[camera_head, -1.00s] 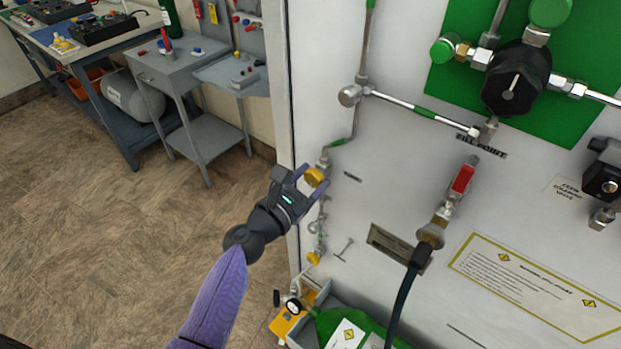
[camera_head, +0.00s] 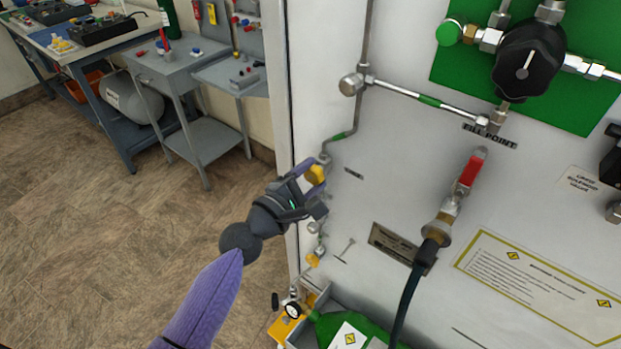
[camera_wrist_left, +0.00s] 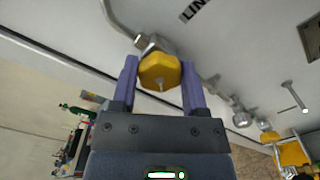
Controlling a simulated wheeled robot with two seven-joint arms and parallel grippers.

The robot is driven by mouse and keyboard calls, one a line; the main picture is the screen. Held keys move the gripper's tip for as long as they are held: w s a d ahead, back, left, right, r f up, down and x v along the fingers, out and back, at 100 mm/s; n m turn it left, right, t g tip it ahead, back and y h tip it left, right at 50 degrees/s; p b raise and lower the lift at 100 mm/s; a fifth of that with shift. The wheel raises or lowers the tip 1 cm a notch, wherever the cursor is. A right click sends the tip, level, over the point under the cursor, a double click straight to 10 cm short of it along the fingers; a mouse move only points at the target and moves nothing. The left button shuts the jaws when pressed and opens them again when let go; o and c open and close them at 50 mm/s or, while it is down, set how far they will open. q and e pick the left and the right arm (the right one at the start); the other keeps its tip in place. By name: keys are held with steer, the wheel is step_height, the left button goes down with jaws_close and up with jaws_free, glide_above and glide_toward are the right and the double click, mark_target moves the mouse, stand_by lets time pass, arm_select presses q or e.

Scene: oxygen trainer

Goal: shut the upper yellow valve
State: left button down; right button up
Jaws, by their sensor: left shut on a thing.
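The upper yellow valve (camera_head: 316,175) is a small yellow knob on the thin pipe at the left side of the white panel (camera_head: 370,200). My left gripper (camera_head: 316,182) is shut on this knob, with its purple fingers on either side of it. In the left wrist view the yellow knob (camera_wrist_left: 160,71) sits between the two fingertips (camera_wrist_left: 160,75), and its faceted front shows. A lower yellow valve (camera_head: 313,260) is on the same pipe below my gripper. My right gripper is not in view.
A red-handled valve with a black hose (camera_head: 405,290) is right of my gripper. A green cylinder (camera_head: 370,332) lies in a grey tray below. A black knob (camera_head: 527,60) is on a green plate at upper right. Workbenches (camera_head: 170,75) stand at the back left, with open floor before them.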

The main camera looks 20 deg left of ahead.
arm_select(q)
steer(key=m, duration=0.2)
steer(key=shift+f+m, duration=0.1)
steer(key=shift+m, duration=0.3)
steer(key=m, duration=0.3)
steer(key=shift+m+b, duration=0.3)
steer(key=shift+b, duration=0.1)
steer(key=m, duration=0.5)
steer(key=shift+p, duration=0.3)
steer(key=m+p, duration=0.1)
steer(key=m, duration=0.3)
steer(key=m+p, duration=0.1)
steer(key=m, duration=0.3)
steer(key=shift+m, duration=0.3)
steer(key=m+p, duration=0.1)
steer(key=m, duration=0.2)
steer(key=shift+a+f, duration=0.1)
steer(key=shift+m+p, duration=0.7)
steer(key=shift+m, duration=1.3)
